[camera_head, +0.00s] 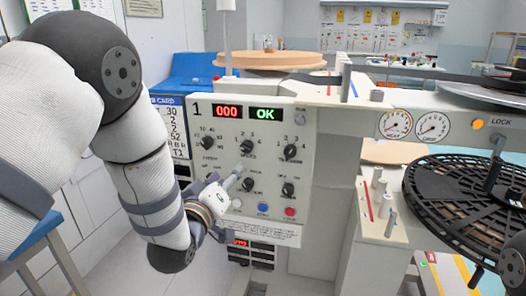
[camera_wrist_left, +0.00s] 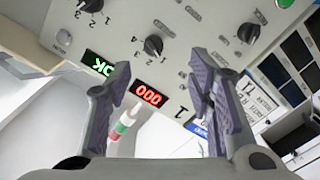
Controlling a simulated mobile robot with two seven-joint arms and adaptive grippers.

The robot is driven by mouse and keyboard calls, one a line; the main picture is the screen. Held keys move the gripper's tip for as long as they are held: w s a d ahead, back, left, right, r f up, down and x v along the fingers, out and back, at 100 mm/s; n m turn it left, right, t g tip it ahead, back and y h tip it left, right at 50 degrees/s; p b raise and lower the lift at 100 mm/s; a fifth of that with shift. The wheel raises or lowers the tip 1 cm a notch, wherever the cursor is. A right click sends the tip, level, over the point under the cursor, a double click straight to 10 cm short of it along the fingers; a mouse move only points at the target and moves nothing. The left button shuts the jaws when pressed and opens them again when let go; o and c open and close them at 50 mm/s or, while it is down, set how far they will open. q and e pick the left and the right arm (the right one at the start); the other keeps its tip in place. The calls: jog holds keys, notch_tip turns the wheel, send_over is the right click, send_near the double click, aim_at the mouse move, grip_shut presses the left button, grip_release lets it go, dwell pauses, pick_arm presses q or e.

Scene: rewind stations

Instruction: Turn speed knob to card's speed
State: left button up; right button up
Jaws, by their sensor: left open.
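The control panel (camera_head: 273,170) marked 1 has a red 000 display and a green OK display. My left gripper (camera_head: 236,178) is in front of the panel, below and right of that knob. Its two fingers (camera_wrist_left: 160,95) are apart with nothing between them. My right gripper is not visible.
Other black knobs (camera_head: 291,152) and blue and red buttons (camera_head: 290,211) are close by on the panel. A black reel (camera_head: 465,195) and a ledge with pegs (camera_head: 378,200) stand to the right.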

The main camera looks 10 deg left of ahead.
aim_at(244, 148)
pick_arm(q)
jog(key=w, duration=0.3)
jog(key=w+b, duration=0.1)
jog(key=w, duration=0.3)
jog(key=w+b, duration=0.1)
jog(key=w, duration=0.3)
jog(key=shift+w+d+r, duration=0.15)
jog(key=shift+w+r, duration=0.1)
jog(key=shift+r, duration=0.15)
jog(key=shift+w+r, duration=0.25)
jog(key=shift+w, duration=0.3)
grip_shut()
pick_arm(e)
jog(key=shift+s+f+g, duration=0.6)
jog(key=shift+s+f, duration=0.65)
